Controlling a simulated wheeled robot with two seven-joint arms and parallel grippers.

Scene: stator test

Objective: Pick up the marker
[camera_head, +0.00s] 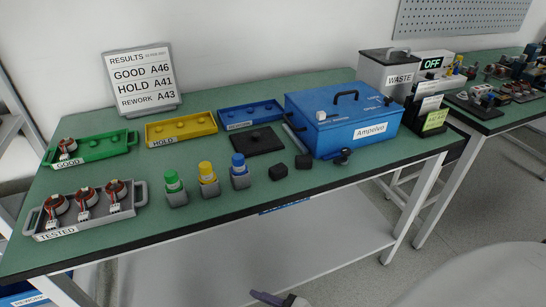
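No single thing is clearly the marker. A green-capped piece (173,185), a yellow-capped piece (208,178) and a blue-capped piece (240,171) stand upright in small grey holders near the table's front edge; they may be markers. A thin dark stick-like thing (293,135) lies along the left side of the blue Ampelvo box (345,122). At the bottom edge, a small purple-grey part (278,298), probably a piece of my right gripper, shows below and in front of the table, away from these things. Its fingers cannot be made out. My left gripper is not seen.
A TESTED tray (84,221) with three copper-wound stators sits front left. Green GOOD (105,146), yellow HOLD (183,128) and blue REWORK (250,112) trays lie behind. Two black blocks and a dark knob lie near the box.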

